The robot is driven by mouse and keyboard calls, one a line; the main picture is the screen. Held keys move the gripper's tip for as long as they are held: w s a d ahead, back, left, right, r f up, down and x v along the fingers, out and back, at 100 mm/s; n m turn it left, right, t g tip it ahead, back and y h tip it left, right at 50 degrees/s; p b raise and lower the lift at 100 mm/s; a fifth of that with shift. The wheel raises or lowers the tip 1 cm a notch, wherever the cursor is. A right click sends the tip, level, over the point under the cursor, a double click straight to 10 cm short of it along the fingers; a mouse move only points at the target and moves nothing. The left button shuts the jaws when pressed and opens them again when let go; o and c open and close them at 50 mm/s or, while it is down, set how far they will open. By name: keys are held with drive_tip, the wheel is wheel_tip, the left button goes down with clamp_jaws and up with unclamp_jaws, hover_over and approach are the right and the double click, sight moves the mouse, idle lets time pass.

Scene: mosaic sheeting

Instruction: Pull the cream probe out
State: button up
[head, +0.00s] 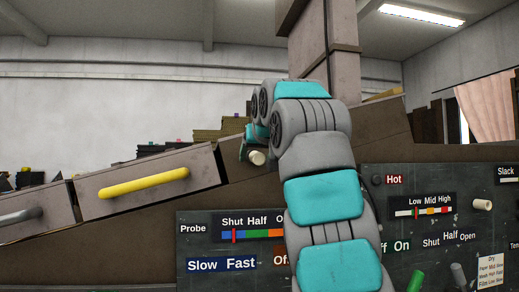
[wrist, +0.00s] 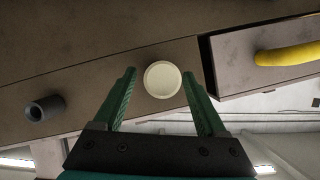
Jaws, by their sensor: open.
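The cream probe (head: 257,157) shows as a short, round-ended cylinder on the sloping brown panel (head: 240,200), just right of the yellow-handled drawer. In the wrist view, the cream probe (wrist: 162,80) is seen end-on as a pale disc. My gripper (wrist: 158,76) is open, with one green finger on each side of the probe. A narrow gap shows between the probe and each finger. In the head view my gripper (head: 247,140) is small and partly hidden by my arm.
A drawer with a yellow handle (head: 143,182) is close by; its handle (wrist: 287,54) shows right in the wrist view. A dark grey knob (wrist: 44,108) is on the left there. A control panel (head: 200,250) and another cream peg (head: 482,204) are lower right.

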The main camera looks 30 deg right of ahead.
drive_tip(key=shift+w+d+f, duration=0.1)
drive_tip(key=shift+w, duration=0.15)
clamp_jaws()
idle(1.0)
